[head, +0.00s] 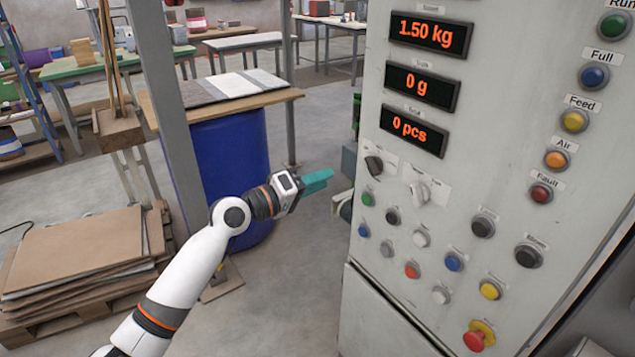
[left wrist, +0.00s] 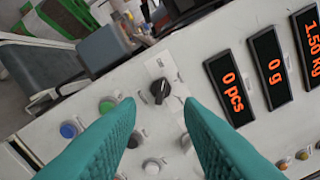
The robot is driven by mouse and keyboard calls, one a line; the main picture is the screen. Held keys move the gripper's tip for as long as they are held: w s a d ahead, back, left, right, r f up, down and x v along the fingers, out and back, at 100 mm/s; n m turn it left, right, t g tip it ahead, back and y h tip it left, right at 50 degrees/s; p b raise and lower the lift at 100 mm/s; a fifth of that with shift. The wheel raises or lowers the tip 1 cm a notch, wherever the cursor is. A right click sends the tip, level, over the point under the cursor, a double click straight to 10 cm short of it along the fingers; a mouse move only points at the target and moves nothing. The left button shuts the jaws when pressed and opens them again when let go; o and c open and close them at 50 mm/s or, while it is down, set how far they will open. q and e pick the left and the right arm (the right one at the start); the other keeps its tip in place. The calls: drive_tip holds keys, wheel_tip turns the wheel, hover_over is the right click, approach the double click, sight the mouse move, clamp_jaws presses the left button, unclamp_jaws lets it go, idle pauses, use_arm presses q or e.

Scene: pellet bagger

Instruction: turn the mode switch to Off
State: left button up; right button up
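The grey control panel (head: 470,130) carries two rotary switches below the displays. One has a black knob (head: 374,165); the other has a pale knob (head: 420,193). Their labels are too small to read, so I cannot tell which is the mode switch. My left gripper (head: 322,179) is left of the panel, apart from it, its teal fingers pointing toward the black knob. In the left wrist view the fingers (left wrist: 160,110) are apart and empty, with the black knob (left wrist: 159,91) beyond and between their tips. The pale knob is partly hidden by a finger. My right gripper is not in view.
Several push buttons, including a green one (head: 367,198), sit close below the switches. A red emergency-stop button (head: 479,335) is at the panel's bottom. A blue drum (head: 230,160), a grey post (head: 168,110) and stacked cardboard (head: 80,250) stand left of the panel.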

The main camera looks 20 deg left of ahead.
sight(368, 168)
use_arm(q)
drive_tip(key=w+d+p, duration=0.2)
drive_tip(key=w+d+m+p, duration=0.1)
drive_tip(key=w+d+p, duration=0.1)
drive_tip(key=w, duration=0.1)
drive_tip(key=w+d+m+p, duration=0.1)
drive_tip(key=w+d+p, duration=0.1)
drive_tip(key=w+d, duration=0.1)
drive_tip(key=shift+w+d+f, duration=0.1)
drive_tip(key=shift+w+f, duration=0.1)
drive_tip(key=shift+f, duration=0.1)
idle(0.4)
